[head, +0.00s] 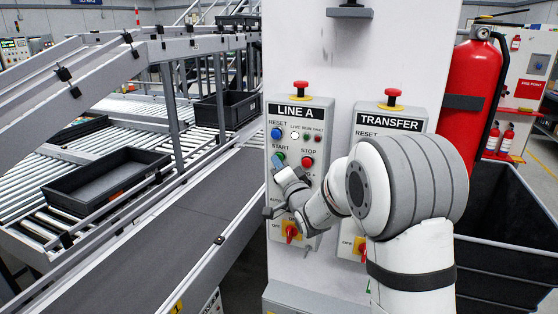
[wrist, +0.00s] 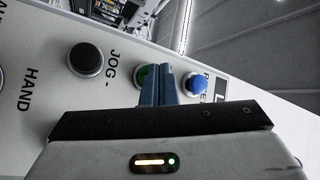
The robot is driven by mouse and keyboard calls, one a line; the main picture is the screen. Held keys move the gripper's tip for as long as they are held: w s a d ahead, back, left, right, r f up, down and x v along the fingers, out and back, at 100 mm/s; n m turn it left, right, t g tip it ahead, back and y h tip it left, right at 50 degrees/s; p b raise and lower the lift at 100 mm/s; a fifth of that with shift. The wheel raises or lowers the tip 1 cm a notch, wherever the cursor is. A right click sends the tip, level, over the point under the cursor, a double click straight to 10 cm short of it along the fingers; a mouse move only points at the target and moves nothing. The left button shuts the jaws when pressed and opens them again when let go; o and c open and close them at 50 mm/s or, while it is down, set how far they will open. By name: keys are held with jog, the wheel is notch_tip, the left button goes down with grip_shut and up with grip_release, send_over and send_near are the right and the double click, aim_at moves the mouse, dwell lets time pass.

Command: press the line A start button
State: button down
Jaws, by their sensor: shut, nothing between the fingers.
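The LINE A panel (head: 296,122) is a grey box on the white cabinet, with a label strip on top. Its green START button (head: 279,157) sits below the blue RESET button (head: 276,133) and left of the red STOP button (head: 308,162). My gripper (head: 276,163) is shut and empty, its fingertips at the START button. In the wrist view the closed blue-grey fingers (wrist: 159,72) cover much of the green button (wrist: 143,74); only its left part shows. I cannot tell whether the tips touch it. The blue button also shows in the wrist view (wrist: 197,85).
A black JOG button (wrist: 85,58) lies beside the green one. A red emergency knob (head: 300,86) tops the panel; a rotary switch (head: 291,230) is below. The TRANSFER panel (head: 389,115) is to the right, partly behind my arm. A conveyor (head: 180,245) runs along the left.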

jog(key=shift+w+d, duration=0.15)
jog(key=shift+w, duration=0.25)
dwell(0.3)
jog(key=shift+s, duration=0.15)
jog(key=shift+s+a+b, duration=0.2)
jog(key=shift+s+b, duration=0.25)
jog(key=shift+s, duration=0.05)
jog(key=shift+s+a+b, duration=0.2)
jog(key=shift+s+b, duration=0.25)
jog(key=shift+s, duration=0.05)
jog(key=s+b, duration=0.1)
jog(key=s+a+b, duration=0.1)
jog(key=s, duration=0.1)
jog(key=s+b, duration=0.1)
jog(key=shift+s+a, duration=0.35)
